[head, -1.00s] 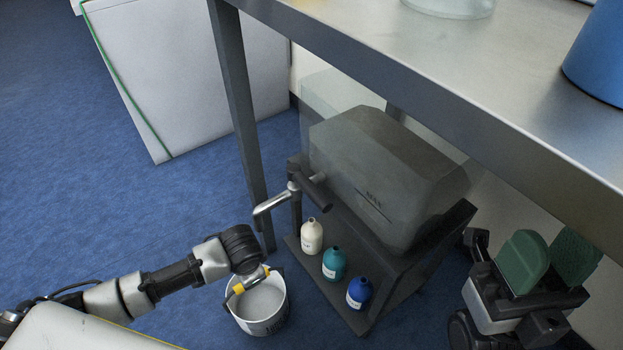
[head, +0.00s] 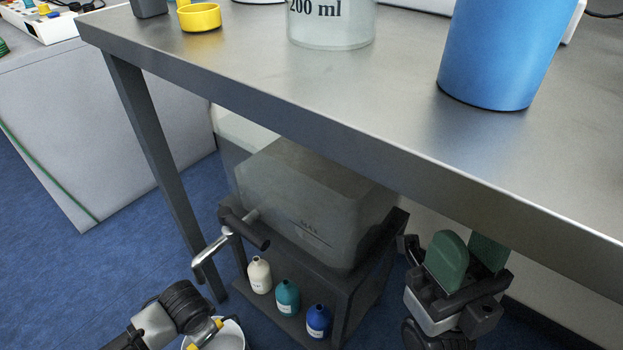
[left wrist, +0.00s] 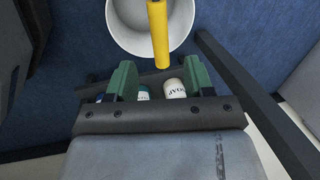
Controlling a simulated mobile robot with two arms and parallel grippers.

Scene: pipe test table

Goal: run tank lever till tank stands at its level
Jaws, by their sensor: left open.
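The grey, smoky tank (head: 305,205) sits on a dark stand under the steel table, with a small mark on its front. I cannot tell its liquid level. A dark lever (head: 250,231) and a bent silver spout (head: 211,252) are at its left front. A white bucket (head: 232,338) stands on the floor below; it also shows in the left wrist view (left wrist: 125,30). My left gripper (left wrist: 160,78) is open, its green fingers apart; in the head view they are hidden. My right gripper (head: 468,256) stands right of the tank, green fingers up and apart, away from the lever.
Cream (head: 259,276), teal (head: 287,298) and blue (head: 318,321) bottles stand on the stand's low shelf. A yellow bar (left wrist: 158,35) crosses in front of the bucket. The steel table (head: 330,90) overhangs the tank; its leg (head: 160,165) is at left. Blue floor at left is clear.

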